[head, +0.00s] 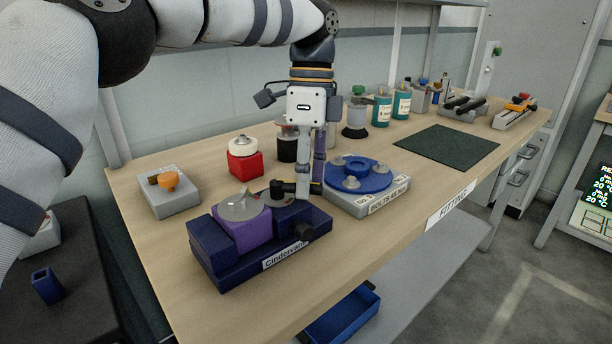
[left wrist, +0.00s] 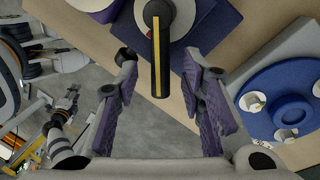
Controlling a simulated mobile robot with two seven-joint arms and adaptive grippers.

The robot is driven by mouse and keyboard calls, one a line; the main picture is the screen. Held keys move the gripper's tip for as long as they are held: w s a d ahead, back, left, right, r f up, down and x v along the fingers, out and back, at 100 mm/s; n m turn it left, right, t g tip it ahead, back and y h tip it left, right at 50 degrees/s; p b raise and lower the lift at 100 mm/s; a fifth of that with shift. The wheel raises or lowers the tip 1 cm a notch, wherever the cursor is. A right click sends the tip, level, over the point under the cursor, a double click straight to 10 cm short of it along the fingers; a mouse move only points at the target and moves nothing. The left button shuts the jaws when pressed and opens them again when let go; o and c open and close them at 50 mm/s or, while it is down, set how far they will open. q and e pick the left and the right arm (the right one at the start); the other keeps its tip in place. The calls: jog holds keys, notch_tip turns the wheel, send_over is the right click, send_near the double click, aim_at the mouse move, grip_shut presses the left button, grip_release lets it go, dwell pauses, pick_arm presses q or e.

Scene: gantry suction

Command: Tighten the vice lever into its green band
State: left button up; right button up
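The dark blue vice (head: 225,262) stands at the bench's near edge, with a purple block (head: 243,232) and a clear dome in its jaws. Its black lever (head: 284,187) lies at the hub; in the left wrist view the lever (left wrist: 160,55) has a yellow stripe and sits on a round dial (left wrist: 180,15) with some red. I cannot make out a green band. My left gripper (head: 311,192) points down at the lever; in the left wrist view its fingers (left wrist: 160,75) are apart, with the lever's end between them. What seems my right gripper (left wrist: 60,145) is small there.
A blue round fixture (head: 372,178) on a grey base stands close right of my left gripper. A red block with a white cap (head: 244,160) and a grey box with an orange knob (head: 172,195) stand behind and left. A dark green mat (head: 445,147) lies clear farther right.

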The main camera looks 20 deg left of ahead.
pick_arm(q)
jog(key=shift+f, duration=0.1)
notch_tip(320, 180, up, 8)
jog(key=w, duration=0.1)
jog(key=shift+w+a+f, duration=0.15)
jog(key=shift+w+f, duration=0.05)
jog(key=shift+f, duration=0.05)
